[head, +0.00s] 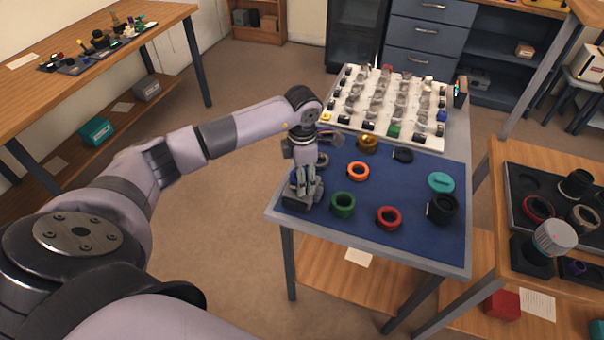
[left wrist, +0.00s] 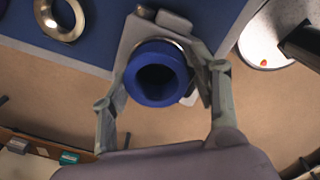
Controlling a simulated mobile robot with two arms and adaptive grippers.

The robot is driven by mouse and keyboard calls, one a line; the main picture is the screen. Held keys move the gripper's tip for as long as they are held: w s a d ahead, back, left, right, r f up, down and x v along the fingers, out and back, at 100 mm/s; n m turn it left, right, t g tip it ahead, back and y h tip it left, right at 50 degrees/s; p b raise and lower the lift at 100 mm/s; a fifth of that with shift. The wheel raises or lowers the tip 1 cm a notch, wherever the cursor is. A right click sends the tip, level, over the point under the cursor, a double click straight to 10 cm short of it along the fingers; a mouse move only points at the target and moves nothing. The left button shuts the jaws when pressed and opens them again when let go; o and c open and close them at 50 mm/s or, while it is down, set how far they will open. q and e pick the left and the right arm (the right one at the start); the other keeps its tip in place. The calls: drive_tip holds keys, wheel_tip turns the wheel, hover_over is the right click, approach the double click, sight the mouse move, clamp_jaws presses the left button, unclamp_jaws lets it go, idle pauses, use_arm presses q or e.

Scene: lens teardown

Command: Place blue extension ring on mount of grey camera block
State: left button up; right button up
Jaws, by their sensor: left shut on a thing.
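The blue extension ring (left wrist: 157,99) is between the fingers of my left gripper (left wrist: 160,98) in the left wrist view. My left gripper is shut on it. The grey camera block (left wrist: 134,36) lies beneath the ring, and a thin silver edge of its mount shows behind the ring's upper rim. The ring looks roughly centred over the mount; I cannot tell whether the two touch. In the head view my left gripper (head: 303,186) points down at the left edge of the blue mat, hiding the ring and much of the block. My right gripper is not in view.
The blue mat (head: 420,237) also holds a green ring (head: 342,213), an orange ring (head: 358,179), a red ring (head: 388,226), a teal disc (head: 441,188) and a black ring. A metal ring (left wrist: 43,14) lies near the block. A white board with small parts stands behind.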

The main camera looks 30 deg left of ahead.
use_arm(q)
drive_tip(key=shift+f, duration=0.15)
drive_tip(key=o, duration=1.2)
drive_tip(key=shift+r, duration=0.4)
wheel_tip(320, 180, up, 12)
drive_tip(key=shift+s+f+b, duration=0.1)
drive_tip(key=shift+f+b, duration=0.1)
drive_tip(key=shift+b, duration=0.65)
